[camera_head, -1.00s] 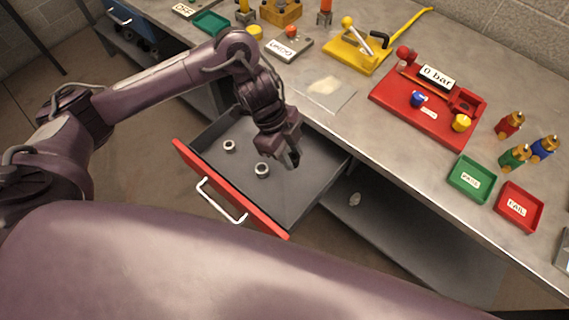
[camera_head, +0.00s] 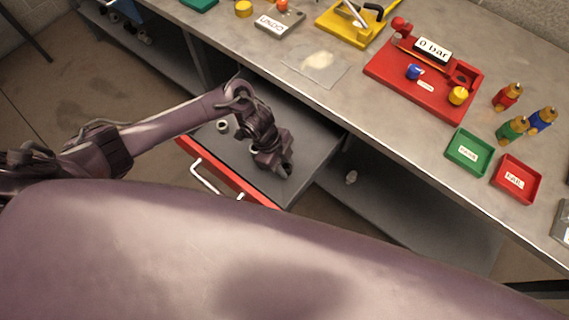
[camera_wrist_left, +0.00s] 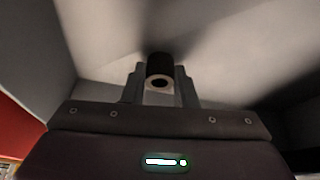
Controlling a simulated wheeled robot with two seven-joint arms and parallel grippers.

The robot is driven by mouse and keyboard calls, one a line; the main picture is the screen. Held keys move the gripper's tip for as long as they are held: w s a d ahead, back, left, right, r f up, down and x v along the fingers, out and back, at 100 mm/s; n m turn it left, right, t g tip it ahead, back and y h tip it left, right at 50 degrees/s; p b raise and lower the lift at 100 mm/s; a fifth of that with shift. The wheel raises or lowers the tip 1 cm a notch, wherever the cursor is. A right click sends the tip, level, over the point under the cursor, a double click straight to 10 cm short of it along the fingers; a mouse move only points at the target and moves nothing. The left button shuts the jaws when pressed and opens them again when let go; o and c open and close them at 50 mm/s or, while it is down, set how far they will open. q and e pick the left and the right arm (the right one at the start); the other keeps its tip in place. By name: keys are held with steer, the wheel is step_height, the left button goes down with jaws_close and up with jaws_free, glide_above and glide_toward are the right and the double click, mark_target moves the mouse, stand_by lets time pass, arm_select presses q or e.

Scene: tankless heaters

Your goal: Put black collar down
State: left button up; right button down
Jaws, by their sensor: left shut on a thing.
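The black collar (camera_wrist_left: 160,64) shows in the left wrist view as a dark round piece between the fingers, with a pale ring-shaped end below it. My left gripper (camera_head: 286,172) is shut on it and is low inside the open drawer (camera_head: 318,146), toward its right part. The fingers also show in the left wrist view (camera_wrist_left: 160,86). In the head view the collar is hidden by the gripper. I cannot tell whether the collar touches the drawer floor. My right gripper is not in view.
A pale ring-shaped fitting (camera_head: 222,126) lies in the drawer, left of my wrist. The drawer has a red front with a white handle (camera_head: 203,178). Above stands the grey workbench (camera_head: 400,133) with a red gauge fixture (camera_head: 418,93), a green tray (camera_head: 468,152) and a red tray (camera_head: 515,180).

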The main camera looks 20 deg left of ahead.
arm_select(q)
steer(key=shift+f, duration=0.2)
steer(key=o, duration=1)
steer(key=shift+r, duration=0.2)
steer(key=v, duration=1.1)
steer(key=shift+a+r, duration=0.25)
steer(key=shift+r, duration=0.1)
